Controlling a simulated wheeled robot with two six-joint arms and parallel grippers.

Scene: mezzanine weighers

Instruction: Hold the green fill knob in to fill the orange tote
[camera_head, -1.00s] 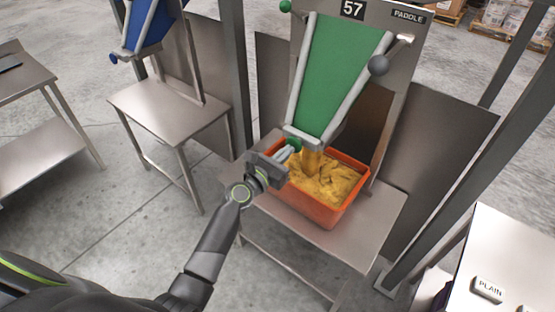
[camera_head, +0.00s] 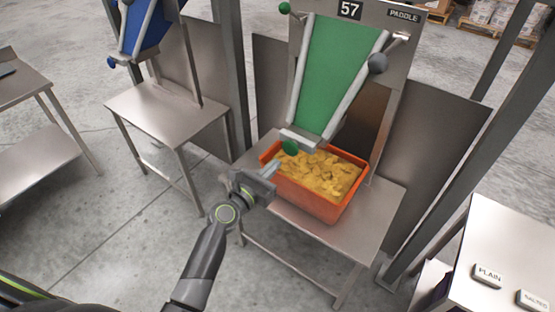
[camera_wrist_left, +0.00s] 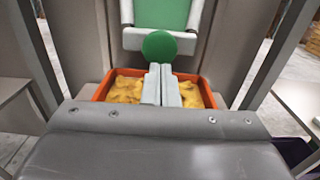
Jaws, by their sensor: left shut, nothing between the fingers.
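The green fill knob (camera_head: 290,147) sits at the lower front of the green chute (camera_head: 338,75); in the left wrist view the knob (camera_wrist_left: 159,46) shows just beyond my fingertips. The orange tote (camera_head: 312,203) stands on the steel table under the chute, holding yellow chips (camera_head: 318,174) up near its rim. No stream falls from the chute. My left gripper (camera_head: 270,170) is shut and empty, in front of the tote's near left corner, apart from the knob; its fingers (camera_wrist_left: 160,84) are together in the wrist view. My right gripper is not in view.
A blue chute (camera_head: 142,27) stands over another steel table (camera_head: 165,108) at left. A white surface with PLAIN (camera_head: 488,274) and SALTED labels is at lower right. Dark posts flank the station.

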